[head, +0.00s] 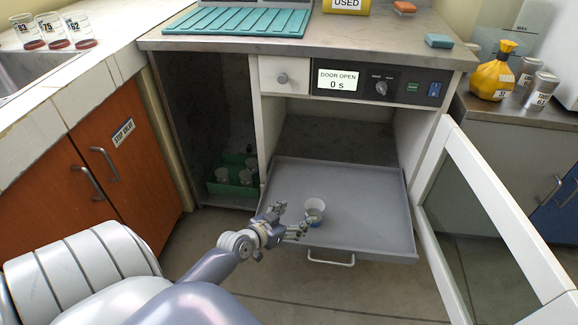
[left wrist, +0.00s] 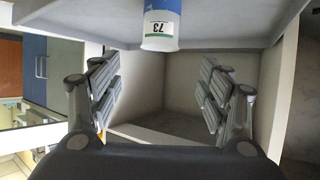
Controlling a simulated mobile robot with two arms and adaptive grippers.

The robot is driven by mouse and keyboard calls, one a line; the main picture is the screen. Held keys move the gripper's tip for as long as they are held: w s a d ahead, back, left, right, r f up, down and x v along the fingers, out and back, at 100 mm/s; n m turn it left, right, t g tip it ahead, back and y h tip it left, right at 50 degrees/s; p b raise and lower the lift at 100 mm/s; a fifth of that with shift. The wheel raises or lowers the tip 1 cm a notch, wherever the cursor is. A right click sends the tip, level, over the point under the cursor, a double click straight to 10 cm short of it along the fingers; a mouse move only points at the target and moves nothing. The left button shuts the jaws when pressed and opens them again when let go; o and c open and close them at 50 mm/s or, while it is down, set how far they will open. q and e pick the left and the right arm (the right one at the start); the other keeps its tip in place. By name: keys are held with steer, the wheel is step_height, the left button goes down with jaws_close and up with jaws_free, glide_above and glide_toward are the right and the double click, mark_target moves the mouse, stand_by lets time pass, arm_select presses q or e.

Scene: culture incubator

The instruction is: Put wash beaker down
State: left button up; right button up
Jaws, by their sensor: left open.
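A small beaker (head: 314,211) with a white upper part and a blue band stands upright on the pulled-out grey tray (head: 380,215) of the incubator. In the left wrist view the beaker (left wrist: 160,30) shows at the top edge with a label reading 73, partly cut off by the frame. My left gripper (head: 291,219) is open and empty just left of the beaker, over the tray's front left part. In the left wrist view its fingers (left wrist: 158,72) are spread apart with nothing between them. My right gripper is not in view.
The incubator's glass door (head: 482,225) stands open at the right. Its display (head: 340,81) reads DOOR OPEN, 0 s. A green crate (head: 222,187) with beakers is in the left cubby. A teal mat (head: 240,21) lies on the counter. Numbered beakers (head: 50,30) stand at the far left.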

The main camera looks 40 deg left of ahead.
arm_select(q)
steer(key=s+d+r+m+g+h, duration=0.1)
steer(key=s+d+r, duration=0.5)
steer(key=d, duration=0.4)
steer(key=s+d+r+m+g, duration=0.1)
steer(key=s+d+r, duration=0.4)
steer(key=d, duration=0.5)
steer(key=shift+s+d+r+g+h, duration=0.3)
steer(key=shift+s+r+g+h, duration=0.1)
steer(key=shift+r+g, duration=0.2)
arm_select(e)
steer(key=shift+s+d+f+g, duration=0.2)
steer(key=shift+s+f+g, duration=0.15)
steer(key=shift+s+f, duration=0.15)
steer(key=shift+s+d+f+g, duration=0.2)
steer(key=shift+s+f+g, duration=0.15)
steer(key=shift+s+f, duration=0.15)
